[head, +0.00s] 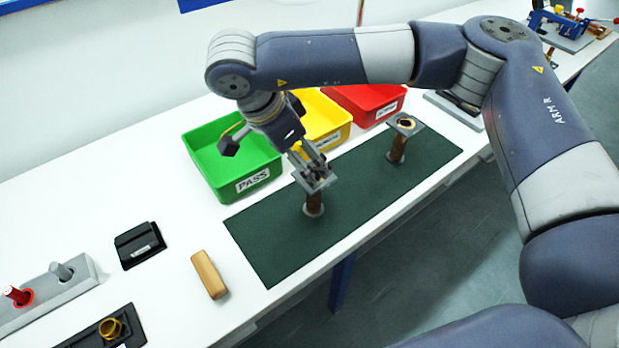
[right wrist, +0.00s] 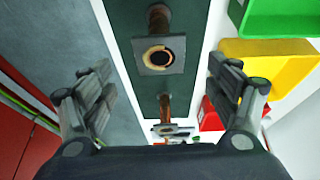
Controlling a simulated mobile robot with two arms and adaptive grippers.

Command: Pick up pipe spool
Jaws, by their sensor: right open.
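Two copper-brown pipe spools with grey flanges stand upright on a dark green mat (head: 262,240). The nearer spool (head: 314,203) has a square top flange and a round base; the other spool (head: 397,150) stands farther right. In the right wrist view, one spool's square flange (right wrist: 150,67) lies between the fingers in the picture, and the second spool (right wrist: 164,106) shows below it. My right gripper (head: 270,152) is open and empty, above and beside the nearer spool. It also shows in the right wrist view (right wrist: 158,66). No contact is visible. My left gripper is not in view.
Green (head: 215,172), yellow (head: 322,112) and red (head: 365,98) bins stand behind the mat; the green one reads PASS. A wooden block (head: 208,274), a black box (head: 139,244) and a fixture with pegs (head: 45,293) lie left. The table's front edge runs close to the mat.

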